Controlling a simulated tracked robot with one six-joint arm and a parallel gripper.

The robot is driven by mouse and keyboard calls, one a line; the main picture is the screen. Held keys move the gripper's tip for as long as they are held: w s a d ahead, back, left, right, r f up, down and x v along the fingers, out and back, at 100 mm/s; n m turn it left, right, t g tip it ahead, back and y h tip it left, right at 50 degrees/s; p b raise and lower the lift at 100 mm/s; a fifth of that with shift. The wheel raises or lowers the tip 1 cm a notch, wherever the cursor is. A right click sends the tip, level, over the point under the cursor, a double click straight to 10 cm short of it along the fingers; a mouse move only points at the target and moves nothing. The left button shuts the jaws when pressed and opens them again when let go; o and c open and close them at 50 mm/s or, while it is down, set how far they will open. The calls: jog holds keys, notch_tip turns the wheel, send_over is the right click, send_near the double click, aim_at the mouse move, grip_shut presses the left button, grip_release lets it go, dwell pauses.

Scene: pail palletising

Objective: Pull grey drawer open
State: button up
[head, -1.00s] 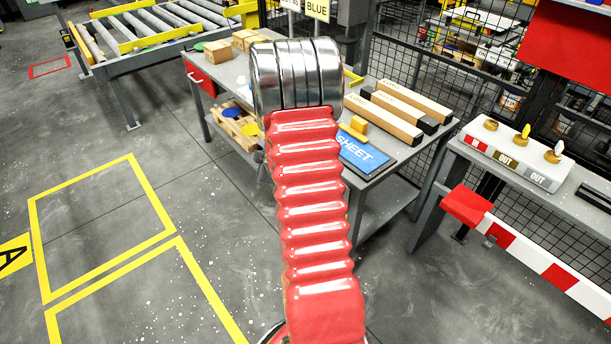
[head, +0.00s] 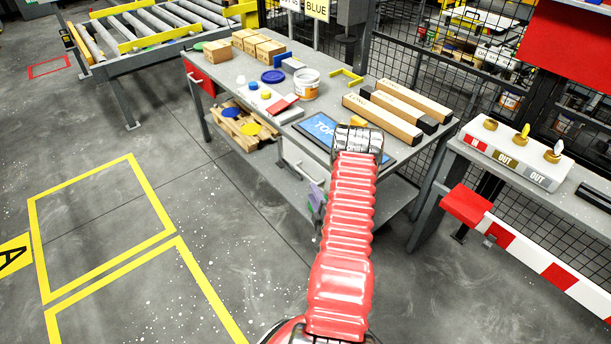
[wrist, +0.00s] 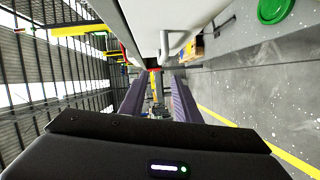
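The grey drawer (head: 303,168) is in the front of the workbench, right of the red drawer (head: 203,80). My arm partly hides it. In the wrist view a pale drawer front (wrist: 146,22) with a bar handle (wrist: 172,44) shows at the top, ahead of my fingers. My gripper (wrist: 158,88) has two purple fingers spread apart with nothing between them. In the head view my gripper (head: 316,196) is low in front of the bench, close to the grey drawer. The handle appears outside the fingers; whether anything touches is unclear.
The workbench top (head: 235,70) holds cartons, a white pail (head: 306,85), a blue lid (head: 272,76) and long boxes (head: 382,118). A lower shelf carries a small pallet (head: 243,126). A button panel (head: 512,152) stands right. The floor at front left is clear.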

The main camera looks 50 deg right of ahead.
aim_at(305, 174)
jog(key=shift+s+f, duration=0.45)
jog(key=shift+s, duration=0.15)
jog(key=x, duration=1.3)
jog(key=shift+w+d+r, duration=0.15)
jog(key=shift+w+d, duration=0.15)
jog(key=shift+w, duration=0.05)
grip_shut()
